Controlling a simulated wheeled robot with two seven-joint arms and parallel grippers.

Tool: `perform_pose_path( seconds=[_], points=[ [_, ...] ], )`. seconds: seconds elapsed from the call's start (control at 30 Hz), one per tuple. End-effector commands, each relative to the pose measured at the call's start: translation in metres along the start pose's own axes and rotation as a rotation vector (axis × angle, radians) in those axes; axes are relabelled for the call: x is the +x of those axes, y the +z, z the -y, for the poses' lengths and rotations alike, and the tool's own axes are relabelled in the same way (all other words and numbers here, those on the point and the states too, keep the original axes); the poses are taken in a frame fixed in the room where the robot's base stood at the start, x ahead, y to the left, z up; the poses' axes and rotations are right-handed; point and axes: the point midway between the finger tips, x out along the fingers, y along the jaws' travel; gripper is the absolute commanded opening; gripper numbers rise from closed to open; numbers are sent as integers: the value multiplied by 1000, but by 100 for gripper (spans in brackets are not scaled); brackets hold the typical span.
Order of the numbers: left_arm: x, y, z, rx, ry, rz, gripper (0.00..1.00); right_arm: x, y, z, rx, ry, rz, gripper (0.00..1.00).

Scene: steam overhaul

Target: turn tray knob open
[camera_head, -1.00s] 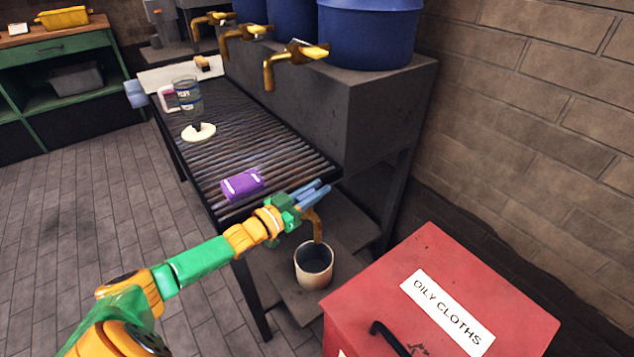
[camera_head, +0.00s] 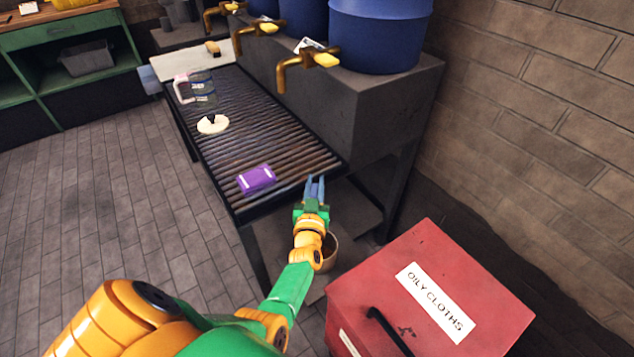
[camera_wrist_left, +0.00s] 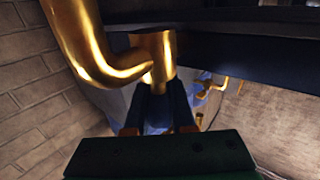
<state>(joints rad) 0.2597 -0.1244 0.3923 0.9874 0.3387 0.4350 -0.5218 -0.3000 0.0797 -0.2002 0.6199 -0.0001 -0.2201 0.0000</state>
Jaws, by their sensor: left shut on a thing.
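The slatted tray (camera_head: 262,138) runs along the bench, with a brass drain tap under its near end. In the left wrist view the tap's curved brass spout (camera_wrist_left: 85,45) and its brass body (camera_wrist_left: 155,42) fill the upper left. My left gripper (camera_head: 316,184) is at the tray's near right corner. In the left wrist view its dark fingers (camera_wrist_left: 163,98) are close together just below the brass body, shut on the tray knob. The knob is mostly hidden between them. My right gripper is not in view.
A pail (camera_head: 330,252) stands below the tray's near end, partly hidden by my left arm. A red oily-cloths bin (camera_head: 375,275) stands close on the right. A purple packet (camera_head: 256,180), a white lid (camera_head: 212,124) and a glass jar (camera_head: 203,92) are on the tray.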

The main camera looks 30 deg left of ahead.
Motion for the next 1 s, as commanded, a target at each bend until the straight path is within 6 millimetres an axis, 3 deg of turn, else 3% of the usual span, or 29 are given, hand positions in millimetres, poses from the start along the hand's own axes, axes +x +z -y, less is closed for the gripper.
perform_pose_path(
  seconds=[0.67,0.7,0.8,1.0],
  points=[
    [1,-3,2,0,-56,-8,0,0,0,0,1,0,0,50],
    [1,-3,2,0,-56,-9,31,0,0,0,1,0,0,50],
    [1,-3,2,0,-56,-7,52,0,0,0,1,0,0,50],
    [1,-2,2,0,-55,-5,52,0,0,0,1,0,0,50]
  ],
)
